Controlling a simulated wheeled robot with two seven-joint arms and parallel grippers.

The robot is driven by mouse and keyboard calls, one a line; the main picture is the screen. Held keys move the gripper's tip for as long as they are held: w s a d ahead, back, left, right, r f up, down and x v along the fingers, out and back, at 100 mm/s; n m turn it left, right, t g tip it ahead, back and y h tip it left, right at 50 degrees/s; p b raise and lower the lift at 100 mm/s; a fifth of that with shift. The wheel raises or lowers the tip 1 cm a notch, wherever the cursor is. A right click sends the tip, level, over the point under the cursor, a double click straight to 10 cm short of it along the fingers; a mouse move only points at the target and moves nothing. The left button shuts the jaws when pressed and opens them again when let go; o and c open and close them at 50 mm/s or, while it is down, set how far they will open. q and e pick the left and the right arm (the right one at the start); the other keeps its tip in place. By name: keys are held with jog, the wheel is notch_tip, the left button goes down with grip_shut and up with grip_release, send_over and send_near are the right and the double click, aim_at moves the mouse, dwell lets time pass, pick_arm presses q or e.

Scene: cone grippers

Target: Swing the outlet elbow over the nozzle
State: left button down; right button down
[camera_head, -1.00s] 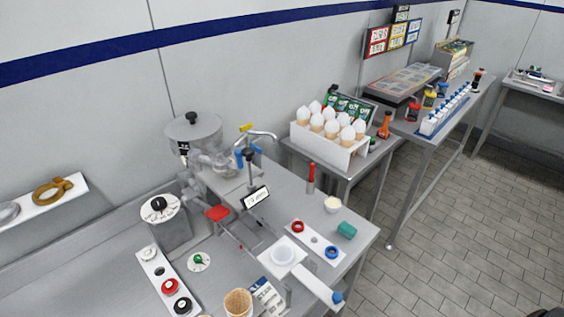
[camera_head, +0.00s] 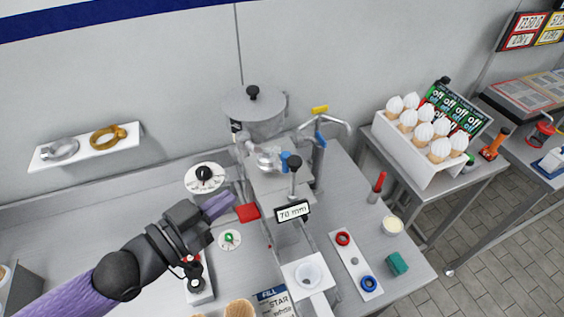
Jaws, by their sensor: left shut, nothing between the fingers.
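The dispensing machine with its lidded metal hopper (camera_head: 255,112) stands on the steel counter. A silver bent pipe fitting (camera_head: 266,158), which looks like the outlet elbow, sits on the machine's front below the hopper. I cannot tell which part is the nozzle. My left gripper (camera_head: 222,203) comes in from the lower left with its purple fingers together and empty. It appears left of the red pad (camera_head: 247,212), below and left of the fitting. My right gripper is not in view.
My left arm hides part of the knob strip (camera_head: 200,297).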

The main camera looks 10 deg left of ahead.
aim_at(284, 161)
pick_arm(q)
jog(key=x, duration=1.1)
jog(key=shift+w+d+f, duration=0.1)
jog(key=shift+w+f, duration=0.05)
jog(key=shift+p+x, duration=0.3)
jog(key=shift+x, duration=0.55)
jog(key=shift+d, duration=0.15)
jog(key=shift+s, duration=0.25)
